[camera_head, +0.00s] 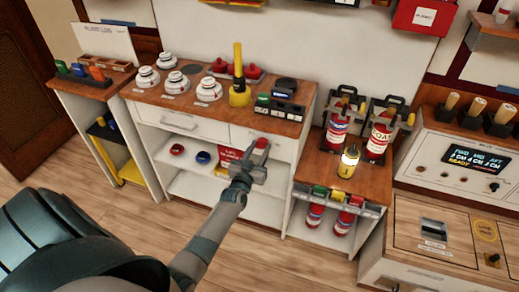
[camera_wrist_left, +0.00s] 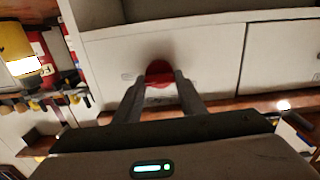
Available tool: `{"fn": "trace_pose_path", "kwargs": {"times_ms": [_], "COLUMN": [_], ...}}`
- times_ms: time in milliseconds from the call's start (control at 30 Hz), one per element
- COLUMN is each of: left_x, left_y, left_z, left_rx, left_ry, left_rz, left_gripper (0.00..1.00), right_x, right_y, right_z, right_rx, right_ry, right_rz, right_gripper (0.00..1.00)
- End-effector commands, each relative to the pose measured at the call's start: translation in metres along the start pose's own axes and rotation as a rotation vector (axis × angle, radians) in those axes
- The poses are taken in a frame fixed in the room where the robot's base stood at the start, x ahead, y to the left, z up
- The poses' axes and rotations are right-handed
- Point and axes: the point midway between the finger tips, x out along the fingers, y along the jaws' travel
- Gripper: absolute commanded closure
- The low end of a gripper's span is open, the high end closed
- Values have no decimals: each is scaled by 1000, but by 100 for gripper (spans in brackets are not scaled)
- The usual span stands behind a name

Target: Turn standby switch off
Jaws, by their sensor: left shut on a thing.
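No switch here can be read for sure as the standby switch. A console at the right has a switch plate (camera_head: 433,227) with small lettering that is too small to read. My left gripper (camera_head: 256,163) is in front of the cabinet's drawers, shut on a small red object (camera_head: 262,144). In the left wrist view the red object (camera_wrist_left: 158,72) is between the two fingertips (camera_wrist_left: 158,84), against a pale drawer front. My right gripper is in neither view.
White round detectors (camera_head: 209,89) and a yellow device (camera_head: 239,92) stand on the wooden cabinet top. Red extinguishers (camera_head: 379,138) and a lit yellow lantern (camera_head: 348,162) stand on a lower cabinet to the right. The wooden floor (camera_head: 80,178) at the left is clear.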

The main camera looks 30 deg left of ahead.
Motion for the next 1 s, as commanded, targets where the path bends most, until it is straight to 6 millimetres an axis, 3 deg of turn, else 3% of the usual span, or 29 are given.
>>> {"fn": "trace_pose_path", "kwargs": {"times_ms": [367,1000], "left_x": [0,0], "left_y": [-1,-4], "left_z": [1,2], "left_rx": [-193,-784], "left_ry": [0,1], "left_rz": [0,0], "left_gripper": [86,86], "right_x": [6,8], "right_y": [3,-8], "right_z": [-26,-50], "right_rx": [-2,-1], "right_ry": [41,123], "right_rz": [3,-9], "right_gripper": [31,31]}}
